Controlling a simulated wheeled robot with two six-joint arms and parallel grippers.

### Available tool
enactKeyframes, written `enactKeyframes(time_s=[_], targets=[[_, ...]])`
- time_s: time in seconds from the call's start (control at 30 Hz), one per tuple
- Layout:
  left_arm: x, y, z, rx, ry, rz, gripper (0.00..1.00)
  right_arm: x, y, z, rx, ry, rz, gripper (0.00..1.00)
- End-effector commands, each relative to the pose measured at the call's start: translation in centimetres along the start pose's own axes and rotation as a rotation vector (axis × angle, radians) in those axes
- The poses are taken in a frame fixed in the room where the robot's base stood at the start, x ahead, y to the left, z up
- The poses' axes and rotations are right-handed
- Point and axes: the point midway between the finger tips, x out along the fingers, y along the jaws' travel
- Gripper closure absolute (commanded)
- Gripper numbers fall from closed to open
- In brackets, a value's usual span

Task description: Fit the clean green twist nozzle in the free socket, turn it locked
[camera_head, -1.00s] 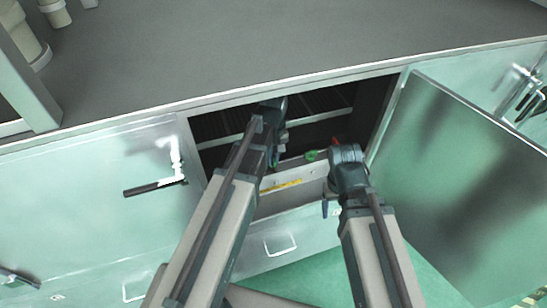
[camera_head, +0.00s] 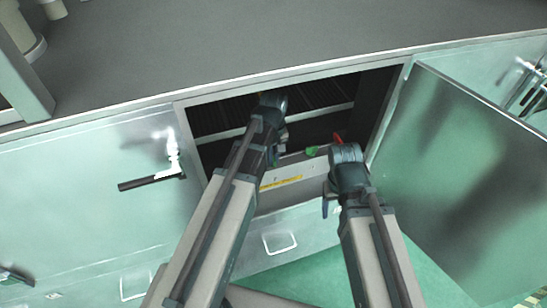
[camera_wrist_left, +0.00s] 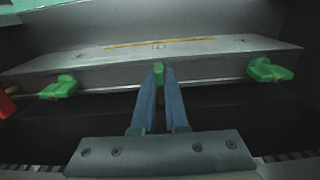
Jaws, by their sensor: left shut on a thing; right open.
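In the left wrist view, my left gripper (camera_wrist_left: 157,98) is shut on a small green nozzle (camera_wrist_left: 159,73), mostly hidden between its blue fingers. The nozzle is at the front face of a grey metal bar (camera_wrist_left: 110,72); I cannot tell whether it is seated in a socket. Two other green nozzles sit along the bar, one to the left (camera_wrist_left: 60,87) and one to the right (camera_wrist_left: 268,70). In the head view, my left gripper (camera_head: 279,150) reaches into the open cabinet. My right gripper (camera_head: 327,198) is open and empty in front of the opening.
A yellow strip (camera_head: 281,182) runs along the bar. A red part (camera_head: 338,139) is beside the right wrist. An open cabinet door (camera_head: 455,150) stands at right, and a closed door with a black handle (camera_head: 150,184) at left. The cabinet's dark interior surrounds the left gripper.

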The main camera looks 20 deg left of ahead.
Motion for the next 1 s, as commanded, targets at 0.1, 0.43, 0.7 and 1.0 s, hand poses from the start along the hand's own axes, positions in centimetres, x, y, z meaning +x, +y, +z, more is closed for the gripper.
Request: enactKeyframes(time_s=[0.1,0.43,0.7,1.0], targets=[[0.4,0.0,0.0,0.000,0.000,0.000,1.00,0.4,0.0,0.0,0.000,0.000,0.000,0.30],[0.3,0.0,0.0,0.000,0.000,0.000,0.54,0.3,0.0,0.0,0.000,0.000,0.000,0.30],[0.0,0.0,0.0,0.000,0.000,0.000,0.54,0.0,0.0,0.0,0.001,0.000,0.000,0.30],[-2.6,0.0,0.0,0.000,0.000,0.000,0.54,-2.5,0.2,0.1,0.000,0.000,0.000,0.30]])
